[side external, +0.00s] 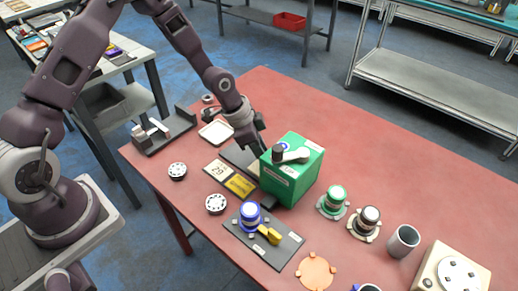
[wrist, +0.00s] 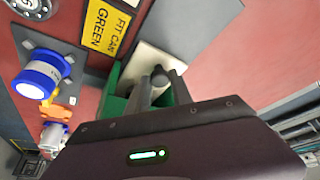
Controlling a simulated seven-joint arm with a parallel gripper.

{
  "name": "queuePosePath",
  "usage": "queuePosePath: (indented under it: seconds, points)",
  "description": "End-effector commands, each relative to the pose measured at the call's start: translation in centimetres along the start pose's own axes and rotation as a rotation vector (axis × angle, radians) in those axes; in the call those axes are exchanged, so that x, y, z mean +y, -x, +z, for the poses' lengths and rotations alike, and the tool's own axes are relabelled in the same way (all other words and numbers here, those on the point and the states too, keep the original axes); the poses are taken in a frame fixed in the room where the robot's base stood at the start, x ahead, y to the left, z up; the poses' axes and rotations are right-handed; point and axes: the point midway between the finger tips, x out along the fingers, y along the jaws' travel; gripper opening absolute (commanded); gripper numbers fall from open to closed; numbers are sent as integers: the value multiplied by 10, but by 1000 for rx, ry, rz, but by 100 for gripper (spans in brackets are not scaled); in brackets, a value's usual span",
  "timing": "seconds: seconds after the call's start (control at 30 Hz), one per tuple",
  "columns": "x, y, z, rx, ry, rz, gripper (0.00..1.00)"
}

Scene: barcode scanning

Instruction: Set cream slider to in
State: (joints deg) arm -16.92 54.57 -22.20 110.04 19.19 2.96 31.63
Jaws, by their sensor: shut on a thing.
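A cream slider (wrist: 138,64) shows in the wrist view beside green housing walls, just beyond my fingertips. A dark round knob (wrist: 160,73) stands against it. My gripper (wrist: 163,88) has its two fingers closed around this knob. In the side view my gripper (side external: 261,149) reaches down at the left side of the green box (side external: 297,180). The box carries a light grey lever (side external: 294,156) and a dark knob on top. The slider's face is hidden in the side view, so I cannot tell how far in it is.
A yellow sign (side external: 240,185) lies left of the box. A dark plate with a blue-ringed part (side external: 250,214) and a yellow handle (side external: 269,235) is in front. Green (side external: 333,200) and dark-topped (side external: 367,220) fittings stand to the right. The back right of the red table (side external: 400,150) is clear.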

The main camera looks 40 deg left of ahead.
Motion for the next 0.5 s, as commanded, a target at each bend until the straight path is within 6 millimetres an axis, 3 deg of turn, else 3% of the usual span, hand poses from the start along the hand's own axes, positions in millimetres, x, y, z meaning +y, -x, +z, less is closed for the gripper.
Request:
queuePosePath:
  seconds: [0.03, 0.13, 0.5]
  points:
    - [5, -1, -5, 9, -7, 7, 31]
    - [5, -1, -4, 8, -7, 7, 48]
    - [4, -1, -3, 4, -6, 7, 48]
